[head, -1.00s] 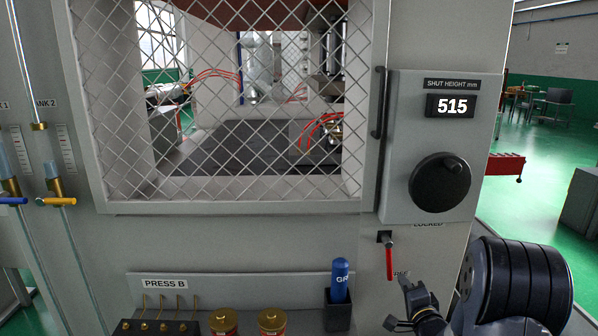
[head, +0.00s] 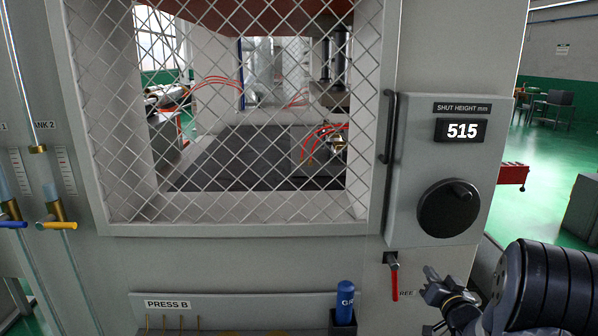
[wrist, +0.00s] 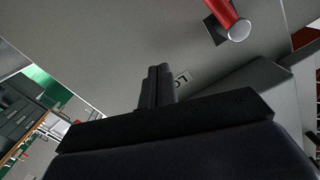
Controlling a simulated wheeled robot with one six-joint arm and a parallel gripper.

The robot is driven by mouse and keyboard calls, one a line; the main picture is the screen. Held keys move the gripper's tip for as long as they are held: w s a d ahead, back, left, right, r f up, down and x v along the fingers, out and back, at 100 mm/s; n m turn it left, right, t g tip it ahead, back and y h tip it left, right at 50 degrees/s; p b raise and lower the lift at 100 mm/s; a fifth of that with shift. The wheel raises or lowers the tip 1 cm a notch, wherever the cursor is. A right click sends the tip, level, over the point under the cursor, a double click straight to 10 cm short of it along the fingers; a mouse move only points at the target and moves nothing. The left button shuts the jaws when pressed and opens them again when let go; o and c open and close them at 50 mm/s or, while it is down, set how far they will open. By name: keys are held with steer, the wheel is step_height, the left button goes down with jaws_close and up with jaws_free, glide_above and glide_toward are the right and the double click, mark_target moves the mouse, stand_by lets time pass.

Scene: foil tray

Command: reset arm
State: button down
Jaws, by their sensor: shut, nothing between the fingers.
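My gripper (head: 432,278) is at the lower right of the head view, just right of the red lever (head: 394,278) on the press front. In the wrist view my gripper's fingers (wrist: 156,86) are together with nothing between them. The red lever (wrist: 226,14) shows at the top of the wrist view, apart from the fingers. In the head view the lever hangs down below the control box, beside a partly covered label.
The control box (head: 408,200) carries a dial (head: 448,208) and a display (head: 463,131) reading 515. A mesh guard (head: 240,110) covers the press opening. A blue capped item (head: 345,300) stands in a holder below. Open green floor lies at right.

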steer(key=s+r+n, duration=0.3)
steer(key=n, duration=0.1)
steer(key=shift+s+r, duration=0.3)
steer(key=shift+a, duration=0.1)
stand_by(0.4)
